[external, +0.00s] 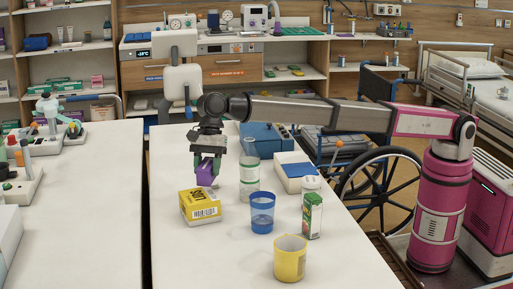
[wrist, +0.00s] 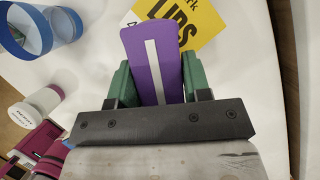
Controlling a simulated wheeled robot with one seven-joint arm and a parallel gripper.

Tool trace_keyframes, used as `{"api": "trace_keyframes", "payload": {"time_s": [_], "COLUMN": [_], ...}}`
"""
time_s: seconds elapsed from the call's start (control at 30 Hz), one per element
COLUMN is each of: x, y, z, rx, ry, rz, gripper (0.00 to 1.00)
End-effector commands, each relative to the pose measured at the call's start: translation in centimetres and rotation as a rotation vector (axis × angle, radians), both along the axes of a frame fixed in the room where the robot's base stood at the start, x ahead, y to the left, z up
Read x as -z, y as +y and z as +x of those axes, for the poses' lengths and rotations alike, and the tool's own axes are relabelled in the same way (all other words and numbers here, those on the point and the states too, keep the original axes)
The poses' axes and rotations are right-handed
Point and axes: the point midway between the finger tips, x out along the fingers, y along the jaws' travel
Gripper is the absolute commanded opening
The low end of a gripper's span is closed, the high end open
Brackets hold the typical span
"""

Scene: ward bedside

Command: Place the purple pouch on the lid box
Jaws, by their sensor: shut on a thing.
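The purple pouch (external: 205,173) is held upright between the green fingers of my gripper (external: 207,160). In the wrist view the pouch (wrist: 138,47) has a pale stripe and sits between both fingertips (wrist: 158,80). The lid box is a yellow and white carton (external: 200,208) on the white table; in the wrist view its yellow top (wrist: 205,22) shows part of the word "LIDS", partly hidden by the pouch. The pouch is over the back of the box in the external view. I cannot tell whether they touch.
A blue cup (external: 262,214), a green and white carton-like container (external: 312,210) and a yellow cup (external: 290,259) stand to the right and front. A blue case (external: 264,137) is behind. The table's front left is clear.

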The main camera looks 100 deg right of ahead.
Motion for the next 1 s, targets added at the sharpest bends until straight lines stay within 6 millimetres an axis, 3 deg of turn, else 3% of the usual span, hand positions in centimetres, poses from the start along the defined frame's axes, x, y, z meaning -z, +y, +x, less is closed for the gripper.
{"api": "trace_keyframes", "payload": {"time_s": [0.2,0.57,0.6,0.67,1.0], "x": [2.7,3.0,3.0,3.0,2.7], "y": [0.0,0.0,0.0,0.0,0.0], "z": [-0.1,0.0,0.0,0.0,0.0], "rx": [0.001,0.000,0.000,0.000,0.000], "ry": [0.002,0.000,0.000,0.000,0.000], "rz": [0.000,0.000,0.000,0.000,0.000], "gripper": [0.16,0.16,0.54,0.70,0.70]}}
